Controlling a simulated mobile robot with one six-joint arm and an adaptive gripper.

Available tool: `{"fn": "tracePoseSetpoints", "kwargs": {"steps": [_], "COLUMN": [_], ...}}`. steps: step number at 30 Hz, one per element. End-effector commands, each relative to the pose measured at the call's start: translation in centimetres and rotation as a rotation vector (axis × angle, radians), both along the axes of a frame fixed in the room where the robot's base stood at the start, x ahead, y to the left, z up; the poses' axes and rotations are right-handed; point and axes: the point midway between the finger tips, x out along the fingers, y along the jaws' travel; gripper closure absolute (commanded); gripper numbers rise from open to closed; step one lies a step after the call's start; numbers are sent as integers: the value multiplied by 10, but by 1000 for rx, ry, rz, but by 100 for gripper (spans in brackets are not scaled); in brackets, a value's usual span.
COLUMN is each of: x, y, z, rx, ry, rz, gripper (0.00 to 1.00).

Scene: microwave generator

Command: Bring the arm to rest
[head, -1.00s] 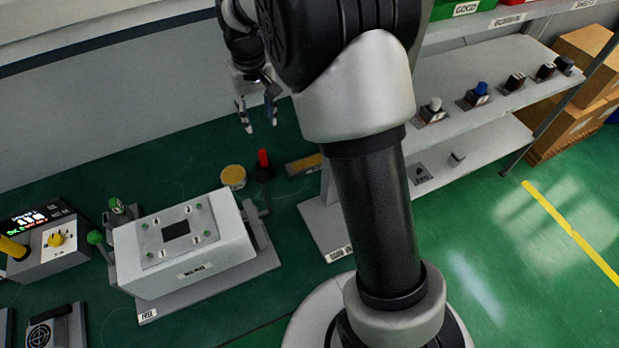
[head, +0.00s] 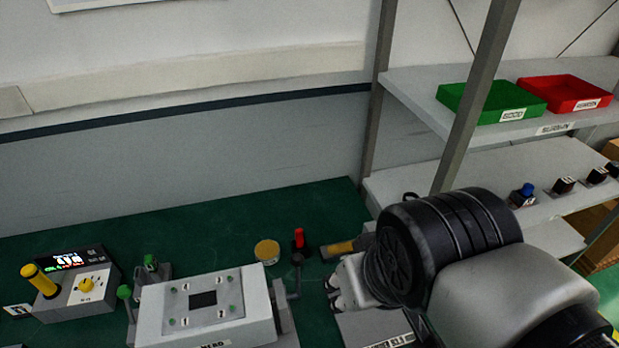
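My arm is folded low at the right of the head view, with a large black joint and a grey link in front. My gripper (head: 338,288) shows only in part, as pale pieces just left of the black joint. It is above the right end of the green bench, right of the white fixture box. The rest of it is hidden behind the arm, and I cannot tell whether its fingers are open or shut. No held object is visible.
The white fixture box (head: 205,305) stands on the green bench (head: 210,240). Behind it are a yellow round tin (head: 267,251) and a red-handled clamp (head: 299,241). A tester (head: 75,282) stands left. The shelf at right holds a green tray (head: 490,100) and a red tray (head: 563,92).

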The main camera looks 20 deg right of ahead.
Motion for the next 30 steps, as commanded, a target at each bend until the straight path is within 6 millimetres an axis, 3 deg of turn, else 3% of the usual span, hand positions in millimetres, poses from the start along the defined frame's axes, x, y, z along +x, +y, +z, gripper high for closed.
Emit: {"fn": "tracePoseSetpoints", "kwargs": {"steps": [12, 20, 30], "x": [-7, -6, -6], "y": [0, 0, 0], "z": [-5, -39, -39], "rx": [0, 0, 0], "ry": [-8, -7, -7], "rz": [0, 0, 0], "gripper": [60, 60, 60]}}
